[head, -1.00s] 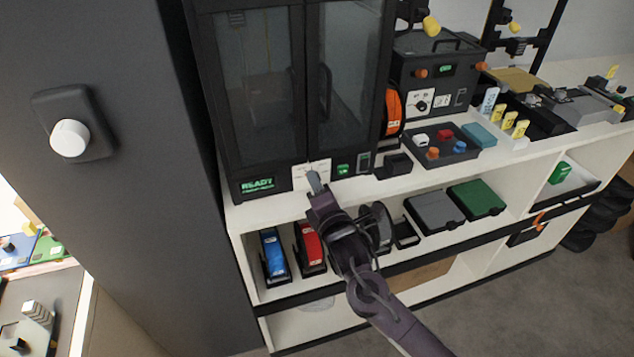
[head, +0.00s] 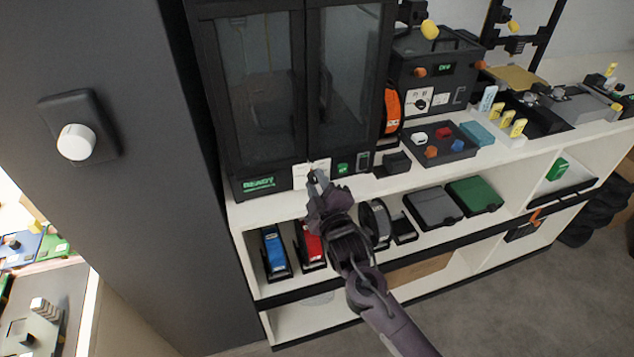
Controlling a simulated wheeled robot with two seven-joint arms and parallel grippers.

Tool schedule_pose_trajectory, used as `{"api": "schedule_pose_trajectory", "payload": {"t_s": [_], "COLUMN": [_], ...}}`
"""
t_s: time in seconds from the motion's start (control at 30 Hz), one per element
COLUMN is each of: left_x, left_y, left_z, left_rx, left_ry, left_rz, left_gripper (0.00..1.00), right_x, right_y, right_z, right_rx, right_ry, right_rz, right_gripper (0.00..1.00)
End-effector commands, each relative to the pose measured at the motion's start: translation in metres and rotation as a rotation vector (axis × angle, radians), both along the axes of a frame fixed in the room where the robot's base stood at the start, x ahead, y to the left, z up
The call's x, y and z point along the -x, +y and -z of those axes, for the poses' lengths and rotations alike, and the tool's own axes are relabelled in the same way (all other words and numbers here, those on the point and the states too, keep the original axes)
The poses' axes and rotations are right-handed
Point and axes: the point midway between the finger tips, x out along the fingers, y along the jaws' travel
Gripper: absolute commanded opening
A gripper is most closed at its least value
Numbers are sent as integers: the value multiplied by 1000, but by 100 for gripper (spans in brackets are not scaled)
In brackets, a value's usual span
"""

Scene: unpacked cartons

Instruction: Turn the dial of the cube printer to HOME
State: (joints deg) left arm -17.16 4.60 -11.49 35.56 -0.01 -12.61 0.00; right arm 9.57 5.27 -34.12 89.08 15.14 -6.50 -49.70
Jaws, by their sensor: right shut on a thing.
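The large black cabinet printer (head: 222,130), with glass doors and a green READY display (head: 258,184), stands on the white shelf unit. On its lower front is a white dial plate (head: 301,174) with small markings too fine to read. My right gripper (head: 314,181) is at this plate, its fingers shut on the dial. The dial itself is mostly hidden by the fingers, so its setting cannot be read. My left gripper is out of view.
A smaller black machine (head: 470,60) with its own dial stands to the right. A tray of coloured pieces (head: 462,154) and a dark block (head: 393,164) sit on the shelf top. Blue (head: 274,250) and red (head: 309,243) cartridges stand below. A grey wall with a white knob (head: 76,142) is at left.

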Motion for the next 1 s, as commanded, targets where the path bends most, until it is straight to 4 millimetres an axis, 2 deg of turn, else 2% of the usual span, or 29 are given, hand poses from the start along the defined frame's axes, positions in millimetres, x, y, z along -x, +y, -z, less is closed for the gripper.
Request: {"api": "schedule_pose_trajectory", "payload": {"t_s": [0.4, 0.97, 1.0], "left_x": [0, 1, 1], "left_y": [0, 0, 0], "left_z": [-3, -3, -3], "left_rx": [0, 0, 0], "left_ry": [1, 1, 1], "left_rz": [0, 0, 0], "left_gripper": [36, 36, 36], "right_x": [0, 0, 0], "right_y": [0, 0, 0], "right_z": [1, 2, 2], "right_rx": [-187, -215, -215], "right_ry": [64, 74, 74], "right_rz": [1, 0, 0], "right_gripper": [4, 4, 29]}}
